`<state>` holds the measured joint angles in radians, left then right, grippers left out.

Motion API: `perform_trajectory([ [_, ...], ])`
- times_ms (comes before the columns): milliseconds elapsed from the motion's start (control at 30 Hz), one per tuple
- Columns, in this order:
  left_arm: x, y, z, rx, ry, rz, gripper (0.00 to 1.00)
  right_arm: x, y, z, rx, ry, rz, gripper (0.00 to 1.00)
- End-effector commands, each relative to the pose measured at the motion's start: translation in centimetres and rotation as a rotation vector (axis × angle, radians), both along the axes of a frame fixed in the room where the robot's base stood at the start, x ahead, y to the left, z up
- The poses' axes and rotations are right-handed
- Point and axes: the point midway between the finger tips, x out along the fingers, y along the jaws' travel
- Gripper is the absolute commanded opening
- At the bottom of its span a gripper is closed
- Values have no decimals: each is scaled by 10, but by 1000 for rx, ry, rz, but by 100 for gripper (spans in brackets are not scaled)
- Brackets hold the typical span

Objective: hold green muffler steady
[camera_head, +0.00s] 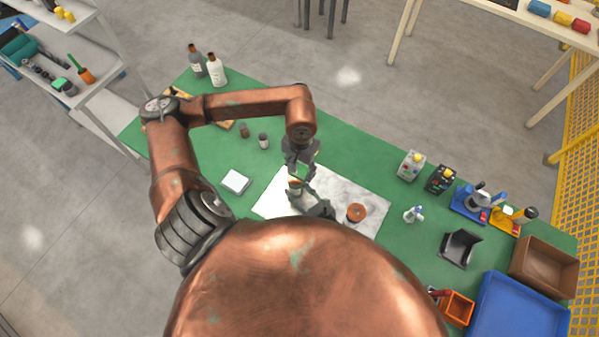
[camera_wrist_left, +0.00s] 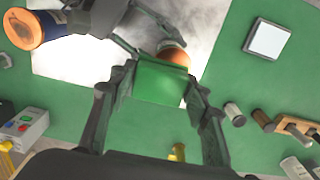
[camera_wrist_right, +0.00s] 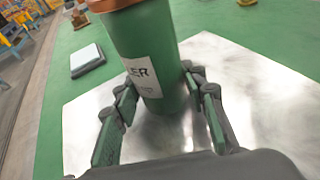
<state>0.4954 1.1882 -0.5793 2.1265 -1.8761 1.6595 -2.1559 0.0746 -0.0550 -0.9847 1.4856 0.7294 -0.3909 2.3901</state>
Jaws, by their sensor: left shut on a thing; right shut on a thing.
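The green muffler (camera_wrist_right: 155,50) is a green cylinder with a pale label and a copper-coloured end in the right wrist view. It stands close over the bright metal plate (camera_wrist_right: 240,90). My right gripper (camera_wrist_right: 160,88) is shut around its lower part. In the left wrist view a green face of the muffler (camera_wrist_left: 160,82) shows between the fingers of my left gripper (camera_wrist_left: 155,75), with a copper-coloured round end beyond. In the head view my left gripper (camera_head: 299,165) is over the plate, and my right gripper (camera_head: 308,203) is low beside it. The contact points are partly hidden.
A copper-topped cylinder (camera_head: 356,212) stands on the plate to the right. A white square pad (camera_head: 235,181) lies left of the plate.

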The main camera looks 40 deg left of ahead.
Motion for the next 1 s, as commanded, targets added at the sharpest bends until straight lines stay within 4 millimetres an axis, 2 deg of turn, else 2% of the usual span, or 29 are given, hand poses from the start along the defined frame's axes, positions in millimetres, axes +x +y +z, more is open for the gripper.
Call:
perform_trajectory([
  [400,0,0,35,0,-1,0,18,0,0,0,0,0,0,26],
  [933,0,0,37,0,0,0,18,0,0,0,0,0,0,26],
  [967,0,0,37,0,0,0,18,0,0,0,0,0,0,41],
  [1000,0,0,37,0,0,0,18,0,0,0,0,0,0,44],
])
